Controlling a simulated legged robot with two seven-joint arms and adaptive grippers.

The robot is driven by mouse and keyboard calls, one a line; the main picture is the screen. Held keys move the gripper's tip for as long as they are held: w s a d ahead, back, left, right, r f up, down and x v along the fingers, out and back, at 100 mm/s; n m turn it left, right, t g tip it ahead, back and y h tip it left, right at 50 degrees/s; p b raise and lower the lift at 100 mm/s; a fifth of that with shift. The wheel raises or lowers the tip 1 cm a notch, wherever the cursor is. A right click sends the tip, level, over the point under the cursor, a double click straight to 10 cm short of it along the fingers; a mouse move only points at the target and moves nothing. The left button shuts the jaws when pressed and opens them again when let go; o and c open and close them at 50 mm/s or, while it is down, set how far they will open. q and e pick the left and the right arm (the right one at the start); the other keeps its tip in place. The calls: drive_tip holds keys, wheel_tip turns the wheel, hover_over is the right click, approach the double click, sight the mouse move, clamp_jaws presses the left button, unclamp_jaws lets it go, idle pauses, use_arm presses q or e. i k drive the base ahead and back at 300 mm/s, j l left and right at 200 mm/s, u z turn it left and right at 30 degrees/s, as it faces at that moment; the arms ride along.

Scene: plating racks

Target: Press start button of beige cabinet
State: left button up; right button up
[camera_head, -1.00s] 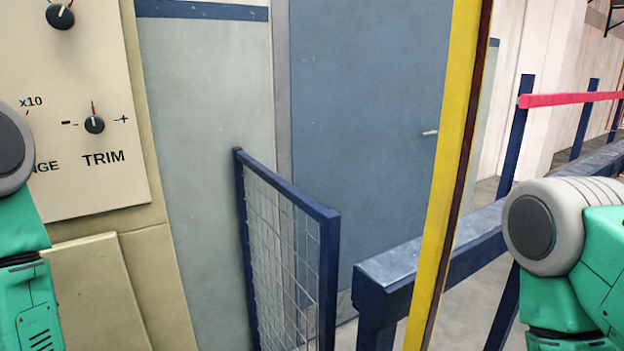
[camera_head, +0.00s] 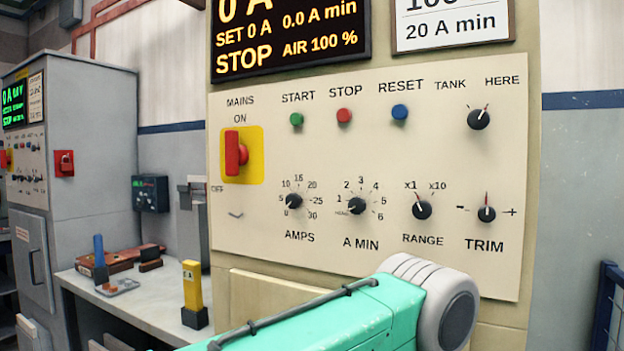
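The beige cabinet (camera_head: 375,250) fills the middle of the head view, with its control panel facing me. The green start button (camera_head: 297,119) sits under the word START. The red stop button (camera_head: 344,116) and blue reset button (camera_head: 400,112) are to its right. The display above reads STOP and 0 A. A red mains switch (camera_head: 236,154) on a yellow plate points to ON. One of my teal arms with a grey joint crosses the bottom of the view below the panel. Neither gripper is in view, and nothing is seen touching the buttons.
A grey cabinet (camera_head: 95,155) with its own display stands at the left. A bench (camera_head: 150,301) between the cabinets holds a yellow device (camera_head: 193,287), a blue-handled tool (camera_head: 100,252) and other small items. A blue fence (camera_head: 606,305) is at the right edge.

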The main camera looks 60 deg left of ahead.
sight(296, 118)
drive_tip(key=u, duration=1.7)
